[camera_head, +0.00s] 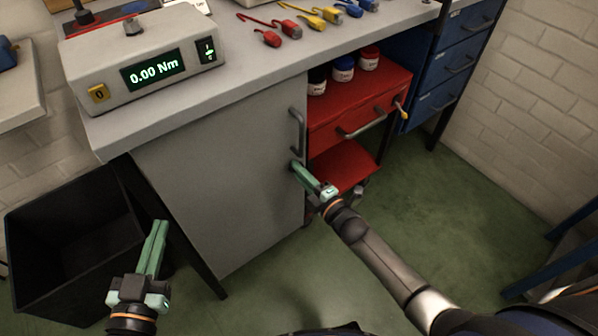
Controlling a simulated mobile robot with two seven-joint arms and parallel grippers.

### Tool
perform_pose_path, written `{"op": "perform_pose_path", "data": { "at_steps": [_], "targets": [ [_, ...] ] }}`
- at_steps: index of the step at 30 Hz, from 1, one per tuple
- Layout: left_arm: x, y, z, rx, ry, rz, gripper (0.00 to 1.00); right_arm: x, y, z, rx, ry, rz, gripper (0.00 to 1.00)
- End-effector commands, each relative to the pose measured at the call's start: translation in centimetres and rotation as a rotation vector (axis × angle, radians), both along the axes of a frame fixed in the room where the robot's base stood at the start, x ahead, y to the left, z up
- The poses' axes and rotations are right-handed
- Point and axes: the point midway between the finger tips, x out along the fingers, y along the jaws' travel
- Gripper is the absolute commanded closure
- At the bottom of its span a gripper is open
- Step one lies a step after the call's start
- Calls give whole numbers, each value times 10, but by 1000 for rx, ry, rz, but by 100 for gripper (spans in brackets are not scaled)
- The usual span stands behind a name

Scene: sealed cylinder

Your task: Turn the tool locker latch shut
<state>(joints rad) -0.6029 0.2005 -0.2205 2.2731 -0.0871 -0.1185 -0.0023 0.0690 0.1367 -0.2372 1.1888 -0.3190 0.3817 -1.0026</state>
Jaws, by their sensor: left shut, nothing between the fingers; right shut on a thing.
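The tool locker (220,180) is the grey cabinet under the bench, and its door looks shut. A curved dark grey handle (299,130) stands upright near the door's right edge. My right gripper (296,168) is at that edge just below the handle, shut on the latch. Its green fingers hide most of the latch, so I cannot tell its angle. My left gripper (160,226) is shut and empty, low in front of the cabinet's left side and pointing up in the picture.
A black bin (75,235) stands left of the cabinet. A red drawer cart (375,105) with several jars is right of it, close to my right gripper. A torque meter (145,65) reading 0.00 Nm and coloured tools lie on the bench. Green floor in front is clear.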

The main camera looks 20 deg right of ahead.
Motion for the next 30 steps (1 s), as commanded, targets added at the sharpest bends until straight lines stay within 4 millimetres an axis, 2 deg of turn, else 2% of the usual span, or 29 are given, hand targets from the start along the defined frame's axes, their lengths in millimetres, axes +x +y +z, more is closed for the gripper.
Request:
{"op": "perform_pose_path", "data": {
  "at_steps": [8, 25, 26, 30],
  "targets": [
    [4, -1, 26, 0, -100, -10, 100, 0, 0, -1, -102, -36, 0, 100],
    [3, -1, 29, 5, -118, -15, 100, 0, 0, -1, -132, -47, 1, 100],
    [3, -1, 29, 4, -118, -15, 100, 0, 0, -1, -131, -47, 1, 83],
    [3, -1, 28, 4, -115, -14, 100, 0, 0, -1, -130, -46, 0, 67]
  ]
}}
